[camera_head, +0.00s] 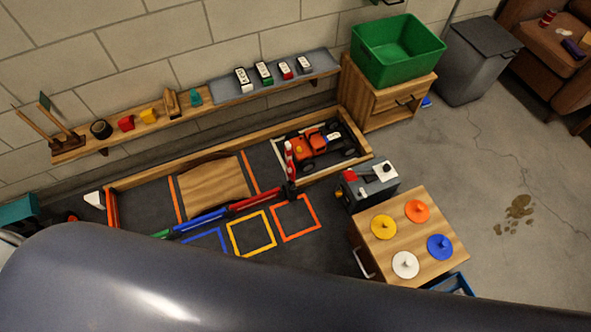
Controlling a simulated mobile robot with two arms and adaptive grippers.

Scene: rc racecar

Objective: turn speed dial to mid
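A dark grey control box (372,190) stands right of the track, between the wooden cabinet and the wooden table. On its top is a white plate with a small dark knob (386,168) that looks like the speed dial; its setting is too small to read. A red part (350,175) sits at the box's left end. An orange toy car (310,146) with dark wheels is inside the wooden-walled track at its right end. Neither gripper shows. A large dark smooth arm link of mine fills the bottom of the view.
A wooden table (378,252) holds yellow, orange, blue and white knobbed discs. A green bin (398,50) stands on a wooden cabinet (362,100). A wall shelf (160,122) carries small items. A grey trash can (478,60) stands at the back.

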